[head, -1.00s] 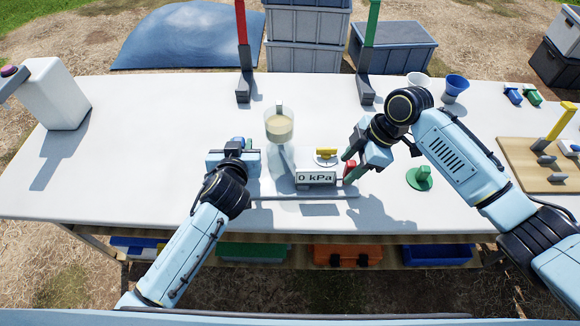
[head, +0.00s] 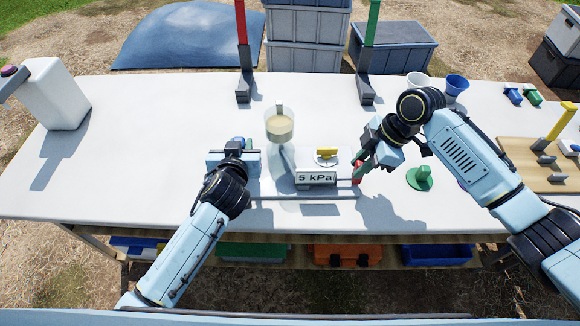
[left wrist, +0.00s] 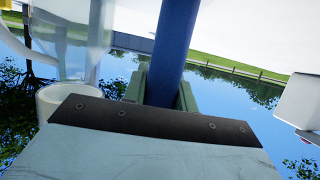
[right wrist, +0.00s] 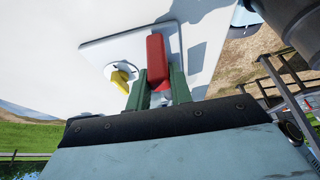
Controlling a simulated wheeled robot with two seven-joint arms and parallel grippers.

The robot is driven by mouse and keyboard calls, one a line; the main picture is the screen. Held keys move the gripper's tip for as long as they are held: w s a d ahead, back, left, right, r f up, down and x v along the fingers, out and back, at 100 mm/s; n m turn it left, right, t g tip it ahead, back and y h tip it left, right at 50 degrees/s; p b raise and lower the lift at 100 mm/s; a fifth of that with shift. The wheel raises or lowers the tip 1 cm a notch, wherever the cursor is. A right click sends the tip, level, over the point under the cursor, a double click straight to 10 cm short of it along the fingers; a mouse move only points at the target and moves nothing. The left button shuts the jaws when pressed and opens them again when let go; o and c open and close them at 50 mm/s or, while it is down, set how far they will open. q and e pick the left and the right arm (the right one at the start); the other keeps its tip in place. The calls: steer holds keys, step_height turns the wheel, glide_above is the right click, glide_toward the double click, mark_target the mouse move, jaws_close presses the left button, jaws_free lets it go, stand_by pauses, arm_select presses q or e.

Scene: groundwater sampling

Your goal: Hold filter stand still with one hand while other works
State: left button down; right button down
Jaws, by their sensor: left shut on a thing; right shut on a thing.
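The filter stand has a clear cup (head: 280,122) of cloudy tan liquid. In front of it are a gauge (head: 316,177) reading "5 kPa" and a yellow valve handle (head: 327,154), which also shows in the right wrist view (right wrist: 122,82). My left gripper (head: 247,148) is shut on a blue post (left wrist: 176,45) at the stand's left side. My right gripper (head: 361,165) is shut on a red handle (right wrist: 157,60) at the end of a rod to the right of the gauge. The fingers partly hide both the post and the red handle.
A green knobbed disc (head: 421,179) lies right of my right gripper. A white cup (head: 418,80) and a blue cup (head: 456,85) stand at the back right. Red (head: 242,45) and green (head: 370,45) posts rise at the back edge. The table's left side is mostly clear.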

steer(key=shift+w+d, duration=0.1)
steer(key=shift+d, duration=1.8)
steer(key=shift+a, duration=3.2)
steer(key=shift+d, duration=0.15)
